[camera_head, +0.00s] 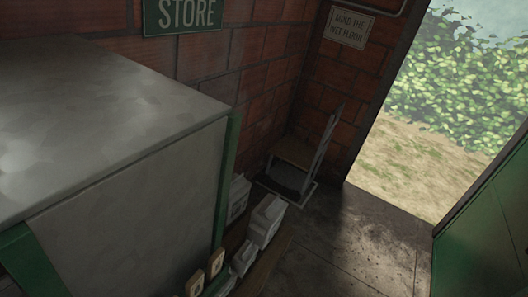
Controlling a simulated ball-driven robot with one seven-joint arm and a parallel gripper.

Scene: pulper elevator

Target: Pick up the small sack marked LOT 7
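A smaller one (244,258) is nearer. The marks are too small to read, so I cannot tell which, if any, says LOT 7. Two small tan pieces (215,263) with dark marks stand at the box's lower edge. My gripper is not in view.
A large grey box (130,190) with green edges fills the left. A platform scale or trolley (295,155) stands in the brick corner. A STORE sign (183,14) and a wet-floor sign (348,28) hang on the walls. An open doorway and clear floor (365,245) lie right, beside a green panel (490,235).

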